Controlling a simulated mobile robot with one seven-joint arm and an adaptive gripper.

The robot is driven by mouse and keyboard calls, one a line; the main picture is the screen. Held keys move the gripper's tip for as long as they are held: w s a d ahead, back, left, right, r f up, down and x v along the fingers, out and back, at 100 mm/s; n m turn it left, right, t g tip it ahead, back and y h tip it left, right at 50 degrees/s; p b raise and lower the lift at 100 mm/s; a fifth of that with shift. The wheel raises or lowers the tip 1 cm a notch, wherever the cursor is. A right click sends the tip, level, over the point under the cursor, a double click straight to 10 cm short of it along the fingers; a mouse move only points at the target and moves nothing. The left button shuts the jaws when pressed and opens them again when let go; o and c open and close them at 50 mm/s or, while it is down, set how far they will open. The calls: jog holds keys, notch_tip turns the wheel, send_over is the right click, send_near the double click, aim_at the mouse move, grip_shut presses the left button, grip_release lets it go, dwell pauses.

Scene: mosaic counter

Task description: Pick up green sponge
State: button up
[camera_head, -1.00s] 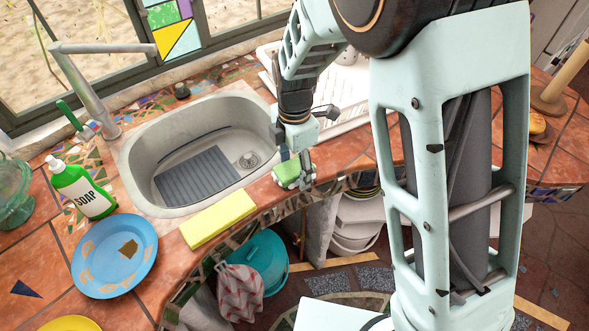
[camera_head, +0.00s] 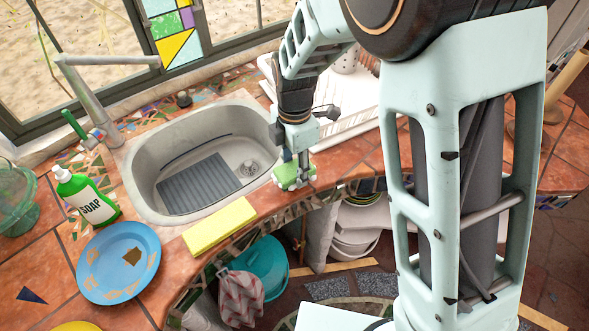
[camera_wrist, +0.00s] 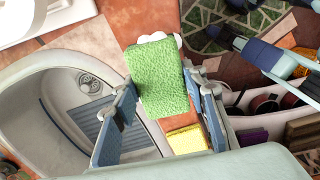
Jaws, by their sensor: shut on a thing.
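The green sponge (camera_head: 288,175) is at the right end of the sink, near the counter's front edge. In the wrist view the green sponge (camera_wrist: 157,77) shows its rough green top with a pale scalloped edge behind it. My gripper (camera_head: 296,172) is shut on the sponge from above, and its fingers cover part of it in the head view. In the wrist view my gripper (camera_wrist: 160,100) has one finger on each side of the sponge. I cannot tell whether the sponge touches the counter.
The sink (camera_head: 150,190) lies left of my gripper. A yellow sponge (camera_head: 219,226) lies on the front edge of the counter. A soap bottle (camera_head: 86,197) and a blue plate (camera_head: 118,262) stand further left. A white dish rack (camera_head: 345,110) is behind my gripper.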

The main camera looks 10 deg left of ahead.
jog(key=s+d+r+p, duration=0.5)
jog(key=s+d+r, duration=0.4)
jog(key=s+r, duration=0.1)
jog(key=shift+s, duration=0.4)
